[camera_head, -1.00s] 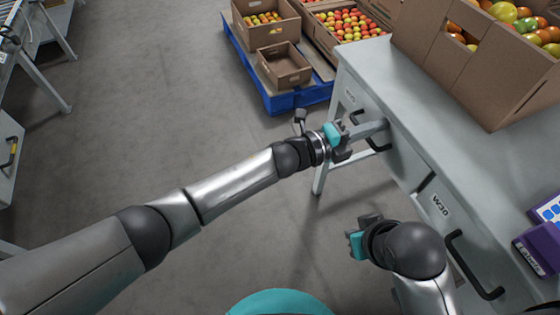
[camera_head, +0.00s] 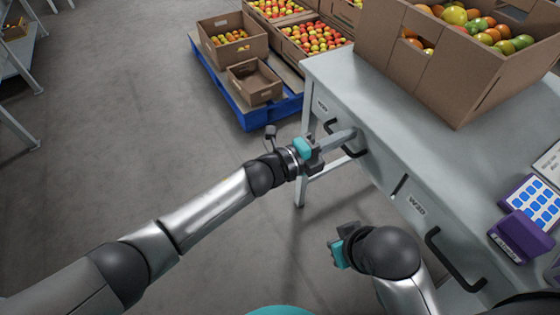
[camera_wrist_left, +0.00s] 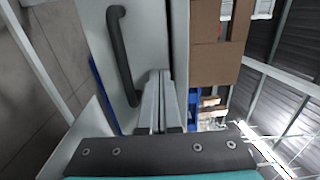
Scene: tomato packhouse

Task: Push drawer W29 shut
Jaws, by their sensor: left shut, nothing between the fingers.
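Drawer W29 (camera_head: 323,106) is at the far left end of the grey bench's front, with a small label and a dark bar handle. The handle (camera_wrist_left: 121,55) also shows in the left wrist view. My left gripper (camera_head: 354,134) is shut and empty, its fingers pointing at the drawer front beside the handle. In the left wrist view the fingertips (camera_wrist_left: 159,75) overlap the front; I cannot tell whether they touch it. How far the drawer stands out is unclear. My right gripper (camera_head: 342,244) is low in front of drawer W30 (camera_head: 417,206); its fingers are unclear.
The bench top (camera_head: 375,100) carries a cardboard box (camera_head: 465,85) of tomatoes and a purple keypad device (camera_head: 522,235). A blue pallet (camera_head: 255,118) with cardboard boxes stands beyond the bench. The floor to the left is clear, with racks at the far left.

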